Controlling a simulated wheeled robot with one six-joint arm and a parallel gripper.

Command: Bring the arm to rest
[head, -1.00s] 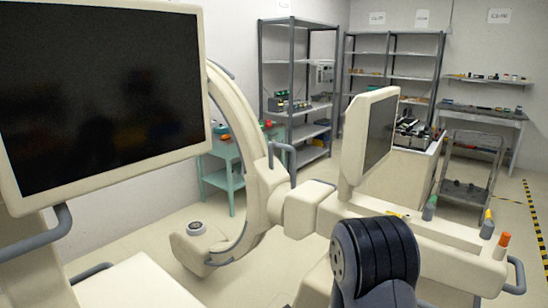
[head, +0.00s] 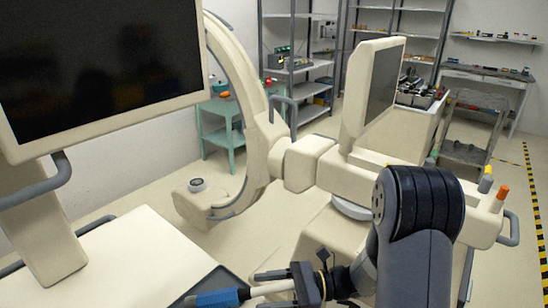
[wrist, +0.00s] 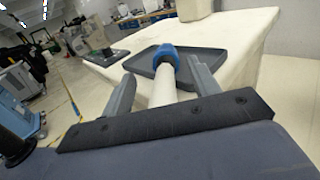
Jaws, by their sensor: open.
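My gripper (head: 258,289) is low in the head view, its fingers pointing left, open. In the wrist view its two fingers (wrist: 158,78) stand apart on either side of a white rod with a blue end. The blue end (head: 215,298) and white shaft (head: 268,290) show in the head view too; the blue end also shows in the wrist view (wrist: 167,54). I cannot tell whether the fingers touch the rod. The blue end is over or on a dark tray (wrist: 222,55). My arm is bent at the lower right of the head view.
A large monitor (head: 100,60) fills the upper left. A cream C-shaped arm (head: 245,85) and a second screen (head: 385,80) stand ahead. A cream covered surface (head: 130,255) is at the lower left. Shelves line the back. Floor with striped tape (head: 532,200) is open at right.

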